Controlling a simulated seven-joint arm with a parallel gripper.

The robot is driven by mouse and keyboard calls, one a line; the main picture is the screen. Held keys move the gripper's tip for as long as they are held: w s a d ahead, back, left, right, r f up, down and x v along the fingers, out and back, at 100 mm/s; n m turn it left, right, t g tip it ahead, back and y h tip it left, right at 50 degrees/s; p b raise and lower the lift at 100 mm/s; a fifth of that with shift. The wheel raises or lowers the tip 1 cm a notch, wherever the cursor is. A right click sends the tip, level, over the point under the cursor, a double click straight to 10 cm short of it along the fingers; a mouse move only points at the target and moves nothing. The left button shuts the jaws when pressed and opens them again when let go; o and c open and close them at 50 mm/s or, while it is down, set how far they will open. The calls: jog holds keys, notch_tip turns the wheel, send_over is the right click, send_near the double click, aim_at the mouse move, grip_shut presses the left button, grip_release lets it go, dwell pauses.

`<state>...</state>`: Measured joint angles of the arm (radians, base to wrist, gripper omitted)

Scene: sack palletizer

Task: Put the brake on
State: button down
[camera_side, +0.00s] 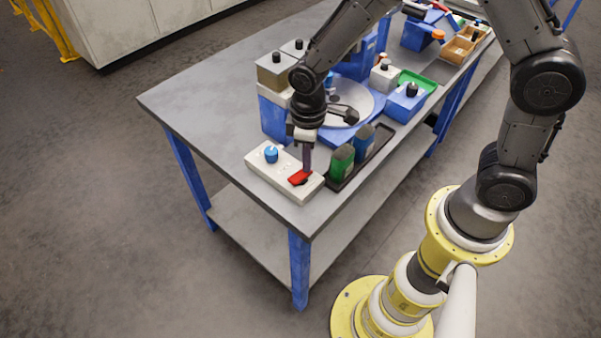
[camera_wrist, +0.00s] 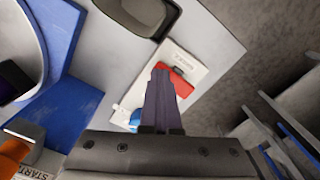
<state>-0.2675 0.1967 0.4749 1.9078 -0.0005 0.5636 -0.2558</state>
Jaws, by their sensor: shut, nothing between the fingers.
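A white panel box (camera_side: 283,174) lies near the front corner of the table. It carries a blue knob (camera_side: 271,154) and a red switch (camera_side: 299,178). In the wrist view the red switch (camera_wrist: 183,84) sits beside a small dark label (camera_wrist: 184,58) on the panel, too small to read surely. My gripper (camera_side: 306,169) points down, shut and empty, with its tips right at the red switch. In the wrist view my gripper (camera_wrist: 161,72) covers part of the switch and of the blue knob (camera_wrist: 136,117). Whether the tips touch the switch, I cannot tell.
A dark tray (camera_side: 367,163) with a green jar (camera_side: 342,162) and a blue jar (camera_side: 364,142) stands just right of the panel. A blue machine with a round grey plate (camera_side: 358,103) is behind. The table's left part (camera_side: 200,95) is clear.

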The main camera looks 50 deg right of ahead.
jog(key=shift+f, duration=0.25)
jog(key=shift+r, duration=3.55)
jog(key=s+d+r+m+t, duration=0.1)
jog(key=s+d+r+t, duration=0.15)
jog(key=r, duration=0.45)
jog(key=s+d+r+m+t, duration=0.1)
jog(key=s+d+r+t, duration=0.2)
jog(key=r, duration=0.5)
jog(key=s+d+m, duration=0.3)
jog(key=s+m, duration=0.1)
jog(key=s, duration=0.8)
jog(key=shift+d, duration=0.4)
